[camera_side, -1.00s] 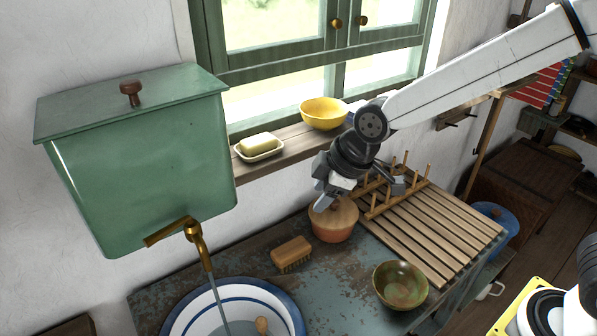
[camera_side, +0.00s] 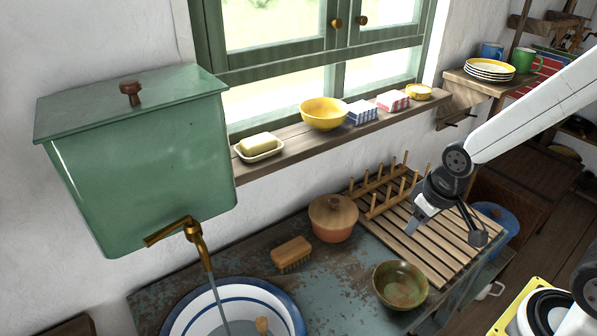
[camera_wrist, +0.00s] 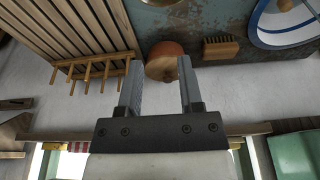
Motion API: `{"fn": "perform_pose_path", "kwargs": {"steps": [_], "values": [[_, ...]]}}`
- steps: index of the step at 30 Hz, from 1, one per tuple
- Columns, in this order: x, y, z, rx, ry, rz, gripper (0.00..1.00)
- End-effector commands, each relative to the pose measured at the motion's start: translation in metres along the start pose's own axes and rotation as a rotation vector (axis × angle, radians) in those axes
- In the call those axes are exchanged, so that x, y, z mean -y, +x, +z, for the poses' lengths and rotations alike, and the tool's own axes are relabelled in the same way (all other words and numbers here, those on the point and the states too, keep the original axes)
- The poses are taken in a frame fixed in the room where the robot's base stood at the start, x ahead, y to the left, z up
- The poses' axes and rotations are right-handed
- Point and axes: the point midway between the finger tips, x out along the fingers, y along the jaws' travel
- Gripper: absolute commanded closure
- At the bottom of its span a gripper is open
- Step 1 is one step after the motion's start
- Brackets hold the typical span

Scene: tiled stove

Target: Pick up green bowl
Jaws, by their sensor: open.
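The green bowl (camera_side: 400,286), with a brownish rim and inside, stands upright on the worn blue-grey counter near its front right edge. In the wrist view only a small part of what looks like the bowl (camera_wrist: 163,2) shows at the top edge. My gripper (camera_side: 446,228) is open and empty. It is in the air over the slatted drying rack, above and to the right of the bowl, not touching it. In the wrist view my two fingers (camera_wrist: 158,85) are spread apart with nothing between them.
The wooden drying rack (camera_side: 396,237) with upright pegs lies behind the bowl. A lidded clay pot (camera_side: 333,222), a brush (camera_side: 291,254) and a basin (camera_side: 205,297) stand to the left. The counter between the brush and the bowl is clear. The windowsill (camera_side: 300,145) holds several items.

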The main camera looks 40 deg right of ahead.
Motion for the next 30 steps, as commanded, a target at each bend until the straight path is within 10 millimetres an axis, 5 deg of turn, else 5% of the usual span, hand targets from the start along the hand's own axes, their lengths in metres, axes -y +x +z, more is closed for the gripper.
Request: {"fn": "perform_pose_path", "kwargs": {"steps": [10,30], "values": [[-0.011,0.005,-0.006,-0.019,-0.008,0.029,0.53],[-0.08,0.055,-0.044,-0.193,-0.131,0.075,0.53]]}}
